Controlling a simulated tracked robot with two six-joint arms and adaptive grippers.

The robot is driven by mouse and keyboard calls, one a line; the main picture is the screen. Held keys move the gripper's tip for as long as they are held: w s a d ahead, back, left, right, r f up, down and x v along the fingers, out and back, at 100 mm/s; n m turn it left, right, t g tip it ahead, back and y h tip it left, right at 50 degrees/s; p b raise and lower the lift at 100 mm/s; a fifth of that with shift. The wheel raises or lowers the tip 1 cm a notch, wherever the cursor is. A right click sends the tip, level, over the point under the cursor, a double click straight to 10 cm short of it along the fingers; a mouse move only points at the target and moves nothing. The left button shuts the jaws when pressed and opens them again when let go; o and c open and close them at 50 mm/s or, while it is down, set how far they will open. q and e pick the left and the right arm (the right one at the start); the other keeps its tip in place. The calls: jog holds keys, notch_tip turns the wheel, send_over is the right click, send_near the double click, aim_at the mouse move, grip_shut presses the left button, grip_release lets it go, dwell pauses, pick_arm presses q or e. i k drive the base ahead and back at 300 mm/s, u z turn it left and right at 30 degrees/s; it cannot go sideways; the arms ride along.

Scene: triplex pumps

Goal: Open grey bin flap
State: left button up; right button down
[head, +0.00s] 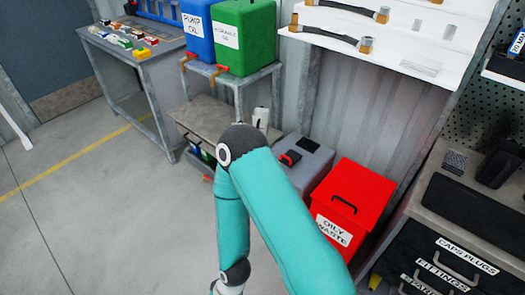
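The grey bin (316,160) stands on the floor by the wall, left of the red bin. Its top shows, with a small black and red part (290,158) on it. My teal arm crosses the middle of the head view and hides the grey bin's lower left side and front. The flap looks closed, though its edges are hard to make out. Neither gripper shows; the arm's wrist leaves the picture at the bottom edge.
A red bin labelled OILY WASTE (348,205) stands right of the grey bin. Blue (197,32) and green (243,38) drums sit on a stand behind. A drawer cabinet (455,245) is at right. The floor (100,220) at left is clear.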

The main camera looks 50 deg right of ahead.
aim_at(291, 155)
jog(key=z, duration=0.45)
jog(key=i, duration=1.2)
jog(key=z, duration=0.8)
jog(key=k, duration=0.75)
jog(key=z, duration=0.25)
jog(key=i, duration=0.85)
jog(key=u, duration=0.1)
